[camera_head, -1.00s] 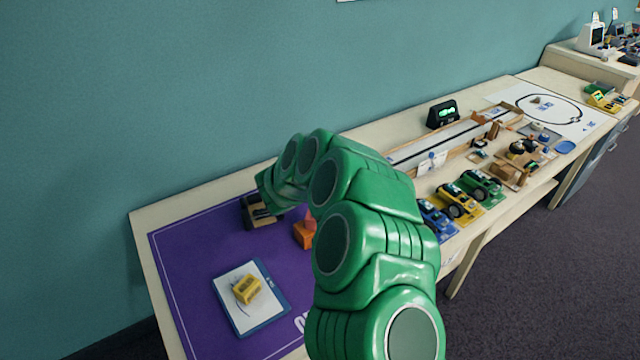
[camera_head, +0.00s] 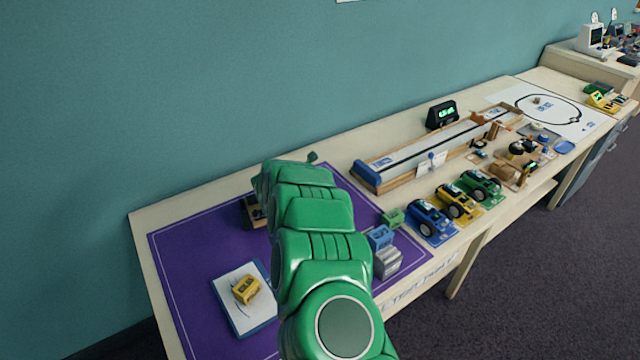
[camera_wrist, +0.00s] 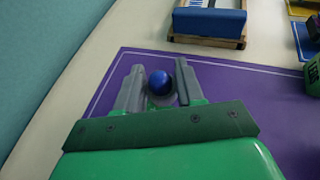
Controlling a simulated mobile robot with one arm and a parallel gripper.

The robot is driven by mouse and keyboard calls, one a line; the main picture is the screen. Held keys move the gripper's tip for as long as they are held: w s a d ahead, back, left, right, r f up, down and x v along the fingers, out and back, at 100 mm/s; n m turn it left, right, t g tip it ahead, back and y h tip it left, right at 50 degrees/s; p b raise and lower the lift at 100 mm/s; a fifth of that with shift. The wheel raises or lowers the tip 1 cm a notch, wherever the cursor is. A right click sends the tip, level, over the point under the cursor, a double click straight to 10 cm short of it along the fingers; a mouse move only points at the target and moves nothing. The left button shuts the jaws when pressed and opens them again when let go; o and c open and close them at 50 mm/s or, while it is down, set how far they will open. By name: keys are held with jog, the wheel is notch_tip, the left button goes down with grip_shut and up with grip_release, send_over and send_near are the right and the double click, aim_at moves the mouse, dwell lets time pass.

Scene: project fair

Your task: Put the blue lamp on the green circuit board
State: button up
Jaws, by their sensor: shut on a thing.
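In the wrist view my gripper (camera_wrist: 159,68) is shut on the blue lamp, whose round blue top (camera_wrist: 159,82) shows between the two grey fingers. The lamp's lower part is hidden by the fingers. They are over the edge of a purple mat. In the head view my green arm hides the gripper and lamp. I cannot pick out the green circuit board for certain. A small green block (camera_head: 393,217) stands at the mat's right edge, and a green thing also shows at the right edge of the wrist view (camera_wrist: 313,75).
The purple mat (camera_head: 190,262) carries a notepad with a yellow block (camera_head: 246,290), a dark wooden piece (camera_head: 254,212), a blue block (camera_head: 380,237) and a grey block (camera_head: 388,262). A long track (camera_head: 420,155) and toy cars (camera_head: 432,222) stand to the right.

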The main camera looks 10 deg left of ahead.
jog(key=shift+w+a+f, duration=0.2)
jog(key=shift+w+f, duration=0.25)
jog(key=shift+f, duration=0.15)
jog(key=shift+w+a+f, duration=0.15)
jog(key=shift+w+f, duration=0.3)
jog(key=shift+f, duration=0.1)
jog(key=shift+w+a+f, duration=0.1)
jog(key=shift+w+f, duration=0.15)
jog(key=shift+f, duration=1.65)
jog(key=shift+f, duration=0.1)
jog(key=o, duration=1)
jog(key=shift+a, duration=0.1)
jog(key=shift+v, duration=6)
